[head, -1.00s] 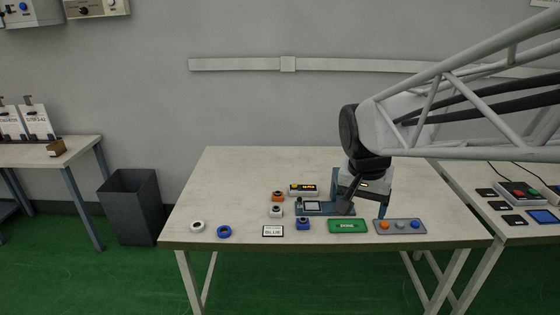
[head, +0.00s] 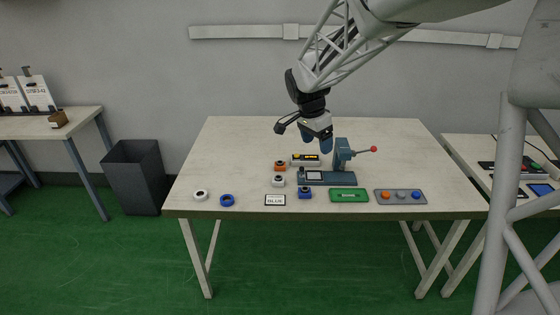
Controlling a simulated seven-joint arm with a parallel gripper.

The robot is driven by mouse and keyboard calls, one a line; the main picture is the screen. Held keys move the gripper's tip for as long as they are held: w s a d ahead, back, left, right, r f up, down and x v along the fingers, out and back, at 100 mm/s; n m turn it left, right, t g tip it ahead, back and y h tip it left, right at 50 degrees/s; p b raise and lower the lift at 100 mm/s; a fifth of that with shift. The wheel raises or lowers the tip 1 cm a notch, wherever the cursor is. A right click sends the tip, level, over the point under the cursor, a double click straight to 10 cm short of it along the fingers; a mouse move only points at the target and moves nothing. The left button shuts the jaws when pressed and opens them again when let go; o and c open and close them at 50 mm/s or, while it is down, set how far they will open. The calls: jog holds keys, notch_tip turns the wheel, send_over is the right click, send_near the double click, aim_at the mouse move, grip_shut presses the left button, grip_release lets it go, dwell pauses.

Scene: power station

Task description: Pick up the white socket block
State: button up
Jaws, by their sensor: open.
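The white socket block (head: 278,181) is a small white cube with a dark opening on top. It sits on the table, between the orange block (head: 280,166) behind it and the blue block (head: 305,193) in front and to the right. My gripper (head: 322,147) is open and empty, with its blue fingers pointing down. It hangs above the table, up and to the right of the white block, in front of the press's upright. Nothing hides the white block.
A blue-grey press (head: 342,160) with a red-knobbed lever stands right of the blocks. White (head: 200,195) and blue rings (head: 227,200), a "BLUE" card (head: 275,200), a green plate (head: 349,195) and a button tray (head: 400,197) line the front.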

jog(key=w+a+f+m+h, duration=0.1)
jog(key=w+a+f+m, duration=0.15)
jog(key=w+f, duration=0.3)
jog(key=w+a+f+m, duration=0.1)
jog(key=w+a+f, duration=0.3)
jog(key=w, duration=0.2)
jog(key=m+h, duration=0.1)
jog(key=m, duration=0.3)
send_near(278, 177)
jog(key=x, duration=0.3)
jog(key=shift+w+d+r+g, duration=0.1)
jog(key=shift+w+r+g, duration=0.2)
jog(key=shift+g, duration=0.1)
jog(key=shift+x, duration=1.3)
jog(key=shift+x, duration=2.55)
jog(key=shift+f, duration=0.1)
